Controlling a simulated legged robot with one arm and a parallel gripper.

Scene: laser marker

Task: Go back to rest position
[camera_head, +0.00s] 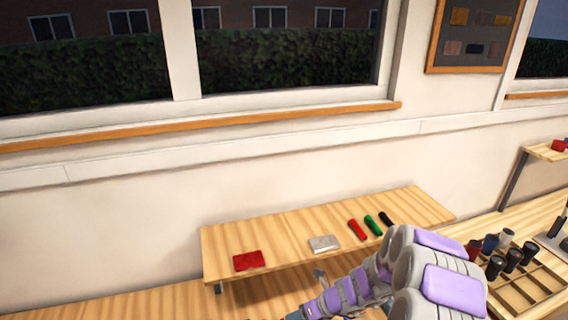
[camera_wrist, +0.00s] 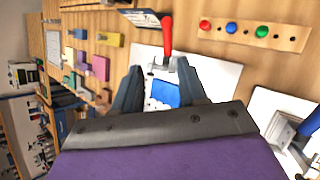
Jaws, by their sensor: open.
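My gripper (camera_wrist: 159,68) is open in the wrist view, its two dark fingers spread apart with nothing held between them. Beyond the fingers lies a white plate (camera_wrist: 220,75) with a blue piece (camera_wrist: 166,93) on it. A clamp with a red handle (camera_wrist: 167,35) stands at the plate, seen between and past the fingertips. In the head view my purple and grey arm crosses the lower right and hides part of the bench; the fingers cannot be made out there.
A raised wooden shelf (camera_head: 290,235) holds a red card (camera_head: 248,261), a grey-white block (camera_head: 324,243) and red, green and black markers. A compartment tray (camera_head: 530,290) with several dark cylinders is at right. A strip with red, blue and green buttons (camera_wrist: 262,31) lies beyond the plate.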

